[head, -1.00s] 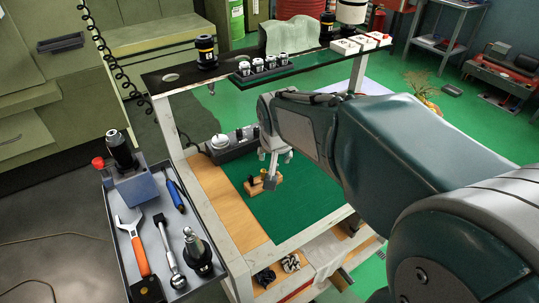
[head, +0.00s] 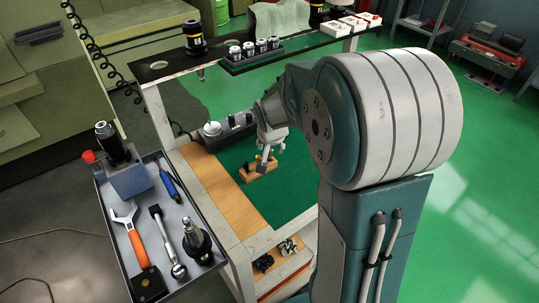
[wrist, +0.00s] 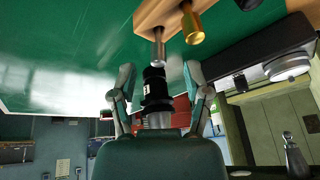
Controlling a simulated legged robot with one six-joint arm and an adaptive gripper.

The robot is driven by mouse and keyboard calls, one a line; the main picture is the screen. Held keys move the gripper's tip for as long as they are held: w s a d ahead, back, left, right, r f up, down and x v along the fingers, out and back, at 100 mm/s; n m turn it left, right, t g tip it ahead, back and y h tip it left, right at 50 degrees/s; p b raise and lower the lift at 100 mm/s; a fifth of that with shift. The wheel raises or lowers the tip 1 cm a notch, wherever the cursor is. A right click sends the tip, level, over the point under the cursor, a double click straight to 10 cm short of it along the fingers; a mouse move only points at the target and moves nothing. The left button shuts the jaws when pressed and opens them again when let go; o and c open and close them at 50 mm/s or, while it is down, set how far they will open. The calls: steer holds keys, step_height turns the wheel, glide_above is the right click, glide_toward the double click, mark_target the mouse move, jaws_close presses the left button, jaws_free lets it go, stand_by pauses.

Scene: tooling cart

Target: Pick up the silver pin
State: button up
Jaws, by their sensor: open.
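The silver pin (wrist: 158,46) sticks out of the wooden block (wrist: 154,14) in the wrist view, where the scene appears upside down. A brass pin (wrist: 192,26) stands close beside it. My gripper (wrist: 160,72) is open, with one finger on each side of the silver pin's line and the pin's free end pointing into the gap. Nothing is visibly held. In the head view, the block (head: 259,169) stands on the green mat (head: 285,196), with my gripper (head: 268,150) just above it; the silver pin cannot be made out clearly there.
A black cylindrical object (wrist: 155,92) shows between the fingers; its distance is unclear. A dark tray with a round silver part (head: 211,128) lies behind the block. An upper shelf (head: 165,68) with tool holders overhangs the mat. A side tray (head: 195,200) holds tools.

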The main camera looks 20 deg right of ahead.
steer(key=shift+x, duration=1.3)
jaws_close()
steer(key=shift+r, duration=0.6)
step_height(320, 180, up, 2)
steer(key=shift+r, duration=0.2)
steer(key=s+a+r, duration=0.1)
steer(key=s+r, duration=0.8)
steer(key=s, duration=0.5)
steer(key=shift+r, duration=0.25)
